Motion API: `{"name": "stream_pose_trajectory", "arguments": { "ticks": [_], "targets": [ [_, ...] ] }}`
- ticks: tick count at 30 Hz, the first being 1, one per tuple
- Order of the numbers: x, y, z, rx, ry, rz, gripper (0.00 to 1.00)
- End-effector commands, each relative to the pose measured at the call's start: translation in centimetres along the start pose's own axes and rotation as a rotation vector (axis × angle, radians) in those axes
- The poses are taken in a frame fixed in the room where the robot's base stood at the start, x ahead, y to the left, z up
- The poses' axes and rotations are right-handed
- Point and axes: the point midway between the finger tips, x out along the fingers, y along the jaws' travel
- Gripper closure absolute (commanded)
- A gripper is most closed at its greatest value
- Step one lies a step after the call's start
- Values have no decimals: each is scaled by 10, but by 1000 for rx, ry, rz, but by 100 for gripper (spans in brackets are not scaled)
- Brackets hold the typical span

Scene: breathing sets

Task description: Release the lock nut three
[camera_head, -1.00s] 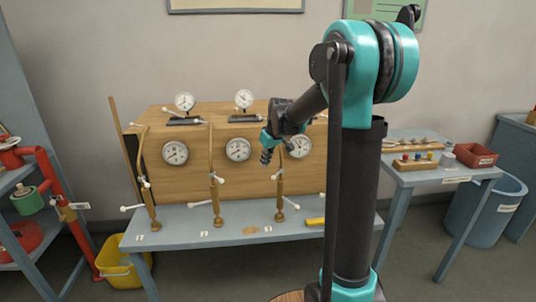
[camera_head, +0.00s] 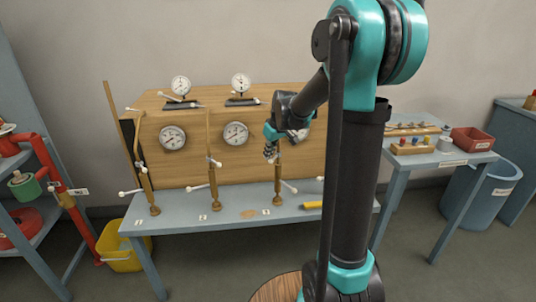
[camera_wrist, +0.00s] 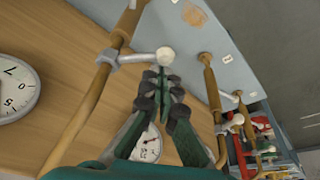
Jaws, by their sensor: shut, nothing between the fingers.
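Three brass stands rise from the bench in the head view; the rightmost (camera_head: 278,186) is nearest my gripper. My gripper (camera_head: 271,154) is in front of this stand's upper part, and its fingers cover part of it. In the wrist view, a metal nut (camera_wrist: 107,58) sits on the near brass rod (camera_wrist: 82,110). A lever with a white ball knob (camera_wrist: 165,56) sticks out from it. My gripper (camera_wrist: 162,78) is shut and empty, its fingertips just short of the knob. I cannot tell whether they touch it.
The blue bench (camera_head: 235,220) carries a wooden panel (camera_head: 165,170) with dials behind the stands. The middle stand (camera_head: 213,190) and left stand (camera_head: 152,195) are to the left. A yellow object (camera_head: 313,205) lies near the bench's right front. A yellow bucket (camera_head: 122,256) stands below left.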

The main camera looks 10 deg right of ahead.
Motion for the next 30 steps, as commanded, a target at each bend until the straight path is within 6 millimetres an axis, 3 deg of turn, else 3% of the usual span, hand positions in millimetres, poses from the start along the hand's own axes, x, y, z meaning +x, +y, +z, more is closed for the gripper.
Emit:
{"name": "stream_pose_trajectory", "arguments": {
  "ticks": [19, 30],
  "targets": [
    [-3, 2, 8, -116, -1, -43, 100],
    [-7, 9, 20, -358, 0, -133, 100]
  ]
}}
